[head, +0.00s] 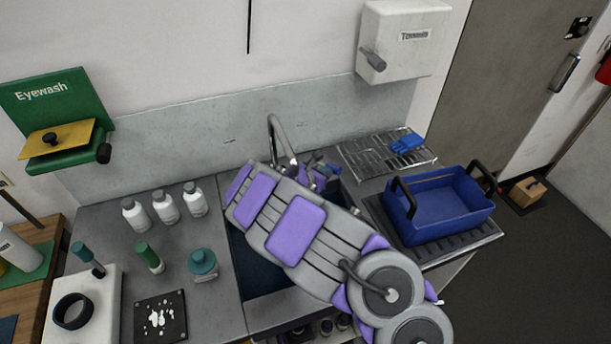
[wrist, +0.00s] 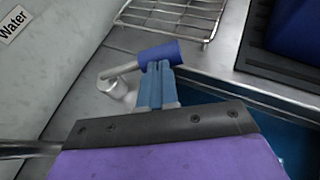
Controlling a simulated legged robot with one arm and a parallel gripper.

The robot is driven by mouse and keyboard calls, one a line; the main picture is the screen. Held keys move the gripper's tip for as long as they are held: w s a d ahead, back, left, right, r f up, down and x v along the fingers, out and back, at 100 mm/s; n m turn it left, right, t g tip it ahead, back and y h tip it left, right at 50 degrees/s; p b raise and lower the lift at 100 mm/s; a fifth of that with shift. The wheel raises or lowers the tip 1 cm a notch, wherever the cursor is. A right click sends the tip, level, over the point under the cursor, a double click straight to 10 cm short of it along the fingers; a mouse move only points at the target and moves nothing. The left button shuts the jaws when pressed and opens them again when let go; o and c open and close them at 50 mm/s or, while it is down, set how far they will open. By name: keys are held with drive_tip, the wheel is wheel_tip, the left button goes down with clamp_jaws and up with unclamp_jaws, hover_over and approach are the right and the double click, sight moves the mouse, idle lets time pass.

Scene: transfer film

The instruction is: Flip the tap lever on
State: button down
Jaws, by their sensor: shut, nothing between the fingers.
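The tap lever (wrist: 160,54) has a thick blue grip on a pale metal arm rising from a small round base on the steel counter in the wrist view. My gripper (wrist: 160,68) is shut, its light-blue fingers side by side with nothing between them. Its tips overlap the near side of the blue grip; I cannot tell if they touch. In the head view, the curved metal tap spout (head: 276,128) stands behind the sink, and my arm covers much of the sink. The lever and my fingers are hard to separate there.
A wire rack (head: 370,153) with a blue item stands behind right. A blue tub (head: 440,212) with black handles sits on the right drainboard. Several white bottles (head: 165,207) stand left of the sink. A wall dispenser (head: 400,40) hangs above the rack.

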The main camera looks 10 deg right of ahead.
drive_tip(key=shift+w+d, duration=0.25)
drive_tip(key=shift+d, duration=0.55)
drive_tip(key=shift+a, duration=0.3)
drive_tip(key=p+v, duration=0.1)
drive_tip(key=v, duration=0.6)
drive_tip(key=shift+a+p, duration=0.15)
drive_tip(key=shift+p, duration=0.25)
